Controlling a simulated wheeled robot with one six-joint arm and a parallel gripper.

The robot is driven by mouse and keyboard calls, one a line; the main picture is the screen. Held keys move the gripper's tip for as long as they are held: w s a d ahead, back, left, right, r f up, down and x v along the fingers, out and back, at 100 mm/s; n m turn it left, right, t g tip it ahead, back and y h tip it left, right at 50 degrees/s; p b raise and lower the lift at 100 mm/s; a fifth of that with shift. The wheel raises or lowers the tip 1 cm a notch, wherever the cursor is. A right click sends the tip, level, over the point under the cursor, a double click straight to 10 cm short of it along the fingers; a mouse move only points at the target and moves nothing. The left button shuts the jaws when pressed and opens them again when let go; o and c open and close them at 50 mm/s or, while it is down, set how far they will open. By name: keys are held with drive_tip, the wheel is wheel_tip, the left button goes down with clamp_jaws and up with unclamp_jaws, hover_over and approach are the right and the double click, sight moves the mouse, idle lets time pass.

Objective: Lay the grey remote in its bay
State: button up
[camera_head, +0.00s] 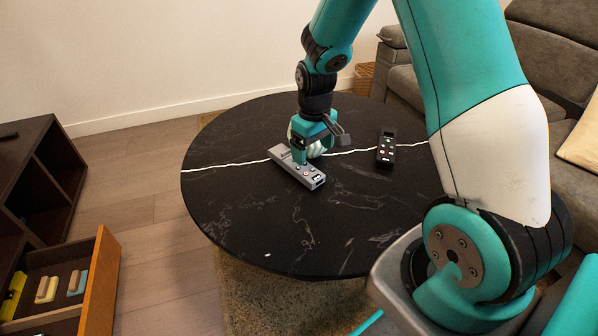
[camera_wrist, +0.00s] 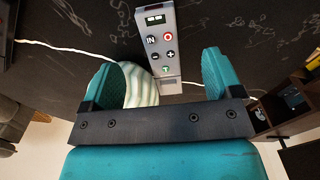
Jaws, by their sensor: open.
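The grey remote (camera_head: 308,178) lies flat on the round black table, with buttons up. In the wrist view, the remote (camera_wrist: 163,30) runs between the two teal fingers, with room on both sides. My gripper (camera_head: 305,151) is open, low over the far half of the remote; the wrist view shows my gripper (camera_wrist: 162,82) with nothing clamped. An open drawer (camera_head: 98,290) at lower left holds small items and has divided space inside. I cannot tell which space is the remote's bay.
A striped white-green round object (camera_wrist: 140,88) sits right beside the remote, partly behind a finger. A black remote (camera_head: 386,150) lies to the right on the table (camera_head: 260,225). The table's front is clear. A dark cabinet (camera_head: 45,165) stands at left, a grey sofa (camera_head: 560,55) at right.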

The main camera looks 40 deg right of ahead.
drive_tip(key=b, duration=0.1)
hover_over(314, 176)
drive_tip(key=f, duration=0.4)
drive_tip(key=shift+w+a+f, duration=0.15)
drive_tip(key=shift+w+a, duration=0.05)
drive_tip(key=f+b, duration=0.1)
drive_tip(key=f, duration=0.1)
drive_tip(key=f+b, duration=0.2)
drive_tip(key=f, duration=0.1)
drive_tip(key=shift+s+d+f, duration=0.1)
drive_tip(key=shift+d, duration=0.1)
drive_tip(key=shift+c, duration=0.4)
drive_tip(key=c, duration=1)
drive_tip(key=shift+c, duration=0.3)
drive_tip(key=shift+r, duration=0.25)
